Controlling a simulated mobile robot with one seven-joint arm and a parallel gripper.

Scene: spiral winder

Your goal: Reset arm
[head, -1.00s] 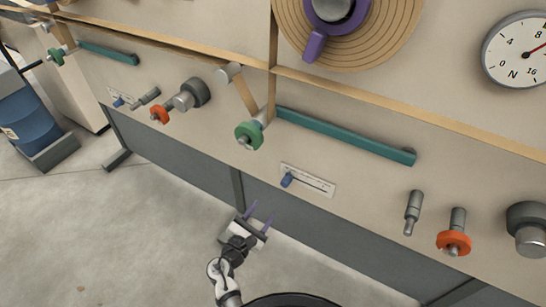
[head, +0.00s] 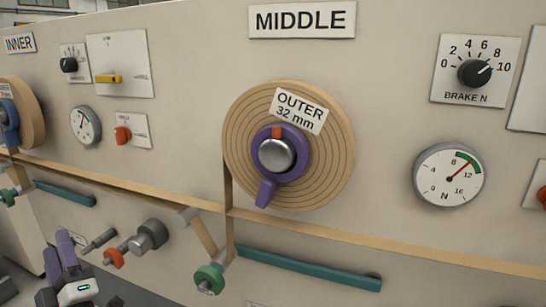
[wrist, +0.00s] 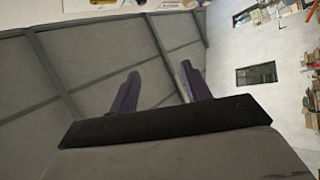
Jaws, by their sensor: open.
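My gripper (head: 66,252) is at the lower left in the head view, its two purple fingers pointing up in front of the machine's panel. In the wrist view my gripper (wrist: 158,92) shows two dark purple fingers standing apart with nothing between them. It is open and empty. The rest of my arm is out of the head view.
The winder panel carries a tape roll with a purple lever (head: 267,190), a dial gauge (head: 449,175) and a brake knob (head: 474,73). Grey rollers (head: 148,236), green guides (head: 209,279) and a teal bar (head: 308,268) stick out below.

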